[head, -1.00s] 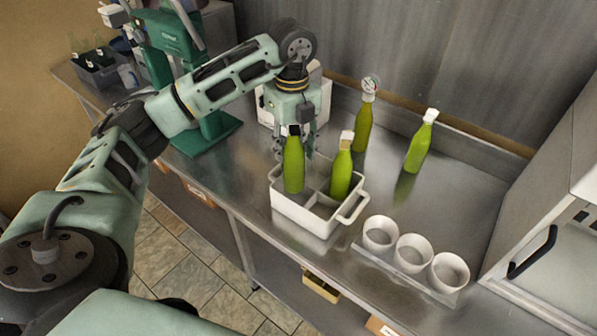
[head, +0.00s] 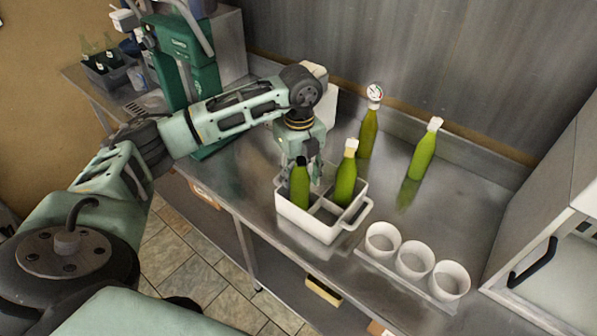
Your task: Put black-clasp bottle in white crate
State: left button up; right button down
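The black-clasp bottle (head: 299,190) is green with a black top and stands upright in the left part of the white crate (head: 323,232), its lower end inside the walls. My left gripper (head: 301,168) comes down over it from above and is shut on its neck, fingers on either side. The fingers partly hide behind the bottle. A second green bottle (head: 345,184) with a pale top stands in the right part of the crate. My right gripper is not in view.
A green bottle with a gauge (head: 368,135) and a white-topped green bottle (head: 423,155) stand behind the crate. Three white cups (head: 413,258) sit on a tray at front right. A green machine (head: 182,60) stands at the left.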

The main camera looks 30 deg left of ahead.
pick_arm(q)
jog(key=o, duration=0.3)
jog(key=shift+o, duration=0.2)
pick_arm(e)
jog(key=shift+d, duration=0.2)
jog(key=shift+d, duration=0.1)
pick_arm(q)
jog(key=shift+r, duration=0.45)
notch_tip(320, 180, up, 10)
jog(key=b, duration=0.3)
jog(key=shift+d, duration=0.1)
jog(key=shift+r, duration=0.75)
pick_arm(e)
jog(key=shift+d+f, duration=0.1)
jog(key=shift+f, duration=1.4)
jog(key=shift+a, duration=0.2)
